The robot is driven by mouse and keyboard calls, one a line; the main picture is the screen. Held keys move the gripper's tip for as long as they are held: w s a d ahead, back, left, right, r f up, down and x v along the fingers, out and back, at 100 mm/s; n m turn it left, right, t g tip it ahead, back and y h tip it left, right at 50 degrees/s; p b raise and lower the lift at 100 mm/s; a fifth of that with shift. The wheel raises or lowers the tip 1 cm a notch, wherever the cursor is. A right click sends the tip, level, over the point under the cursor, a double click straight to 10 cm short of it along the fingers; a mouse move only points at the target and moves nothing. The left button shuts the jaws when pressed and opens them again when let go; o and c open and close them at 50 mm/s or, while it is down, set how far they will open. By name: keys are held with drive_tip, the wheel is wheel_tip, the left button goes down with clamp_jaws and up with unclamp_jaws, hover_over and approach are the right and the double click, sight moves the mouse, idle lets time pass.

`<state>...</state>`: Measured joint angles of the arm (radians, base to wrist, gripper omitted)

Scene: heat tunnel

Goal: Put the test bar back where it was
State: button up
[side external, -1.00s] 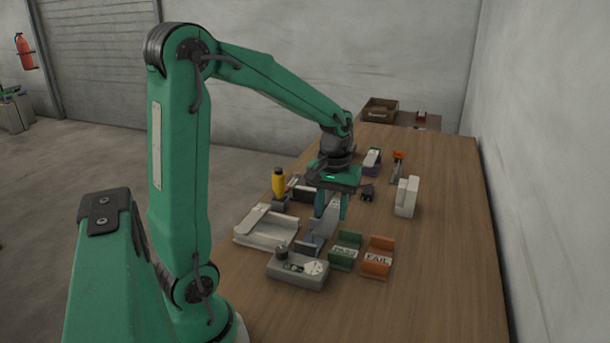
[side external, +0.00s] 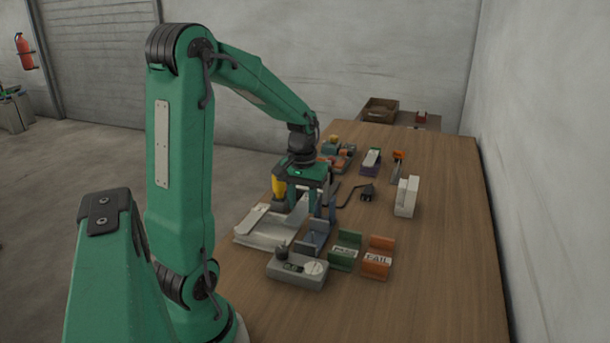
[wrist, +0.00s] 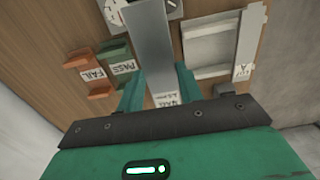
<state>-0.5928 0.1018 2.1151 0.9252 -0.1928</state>
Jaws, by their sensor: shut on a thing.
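My gripper (side external: 311,204) is shut on a flat grey bar, the test bar (wrist: 150,45), seen in the wrist view. A white label with print shows on the bar between the fingers (wrist: 160,88); I cannot read it fully. The bar hangs above the bench, between the white tray (side external: 262,239) and the blue cradle (side external: 316,240) in the side view. Much of it is hidden there by the gripper. The bar also hides the blue cradle in the wrist view.
The green PASS holder (side external: 345,252) and orange FAIL holder (side external: 378,262) stand right of the cradle. A grey dial device (side external: 297,270) is in front.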

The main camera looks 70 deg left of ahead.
drive_tip(key=shift+s+a+f, duration=0.4)
drive_tip(key=shift+a+f, duration=1.05)
drive_tip(key=shift+f, duration=0.1)
drive_tip(key=shift+s+a+f, duration=0.35)
drive_tip(key=shift+a+f, duration=1.05)
drive_tip(key=shift+f, duration=0.2)
drive_tip(key=shift+s+a+f, duration=0.4)
drive_tip(key=shift+a+f, duration=1.05)
drive_tip(key=shift+f, duration=0.1)
drive_tip(key=shift+f, duration=0.3)
drive_tip(key=o, duration=1.2)
drive_tip(key=shift+c, duration=0.2)
drive_tip(key=shift+r, duration=0.1)
wheel_tip(320, 180, up, 12)
drive_tip(key=shift+r, duration=0.25)
drive_tip(key=shift+d, duration=0.1)
